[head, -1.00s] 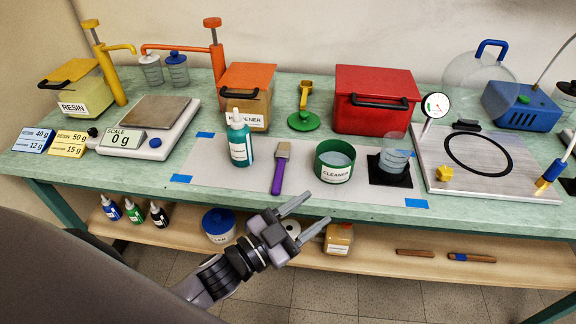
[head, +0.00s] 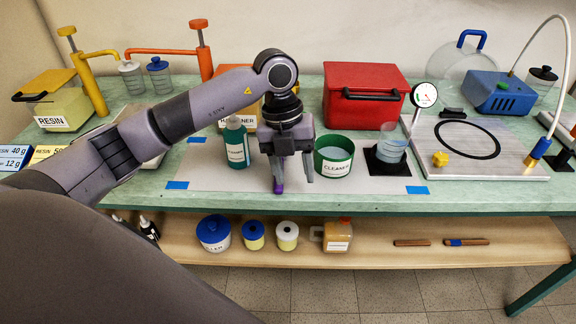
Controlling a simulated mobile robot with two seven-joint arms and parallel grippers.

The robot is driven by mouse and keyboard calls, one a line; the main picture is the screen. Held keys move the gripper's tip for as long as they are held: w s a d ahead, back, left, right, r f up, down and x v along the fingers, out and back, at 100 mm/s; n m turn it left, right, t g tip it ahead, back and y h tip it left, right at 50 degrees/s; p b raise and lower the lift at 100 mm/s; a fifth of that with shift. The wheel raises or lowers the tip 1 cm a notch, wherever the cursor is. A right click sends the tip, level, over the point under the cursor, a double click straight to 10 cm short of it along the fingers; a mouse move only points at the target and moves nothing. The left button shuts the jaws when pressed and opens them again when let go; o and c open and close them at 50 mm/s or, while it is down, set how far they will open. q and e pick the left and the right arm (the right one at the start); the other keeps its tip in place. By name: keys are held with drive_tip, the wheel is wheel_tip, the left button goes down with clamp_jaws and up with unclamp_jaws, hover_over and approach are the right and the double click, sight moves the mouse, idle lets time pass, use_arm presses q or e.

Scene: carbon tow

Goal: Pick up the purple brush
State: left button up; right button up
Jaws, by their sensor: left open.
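The purple brush (head: 279,187) lies on the pale mat (head: 226,182) on the bench. Only the end of its purple handle shows; my left gripper covers the rest. My left gripper (head: 293,179) points down over the brush, with its two fingers apart. One finger is in line with the handle and the other is to its right, close to the green cleaner tub. I cannot tell whether a finger touches the brush. My right gripper is not in view.
The green cleaner tub (head: 333,155) stands just right of my gripper, and a teal bottle (head: 236,144) just left. A clear cup (head: 391,150) on a black pad is further right. A red box (head: 365,97) stands behind. The mat's front strip is clear.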

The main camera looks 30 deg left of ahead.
use_arm(q)
drive_tip(key=a, duration=0.1)
drive_tip(key=a+r+y, duration=0.1)
drive_tip(key=w+a+r+n+y, duration=0.1)
drive_tip(key=a, duration=0.1)
drive_tip(key=shift+a, duration=0.1)
drive_tip(key=shift+w+a, duration=0.1)
drive_tip(key=shift+a, duration=0.2)
drive_tip(key=f, duration=0.3)
drive_tip(key=f+p, duration=0.1)
drive_tip(key=f, duration=0.3)
drive_tip(key=shift+d, duration=0.2)
drive_tip(key=shift+r, duration=0.1)
clamp_jaws()
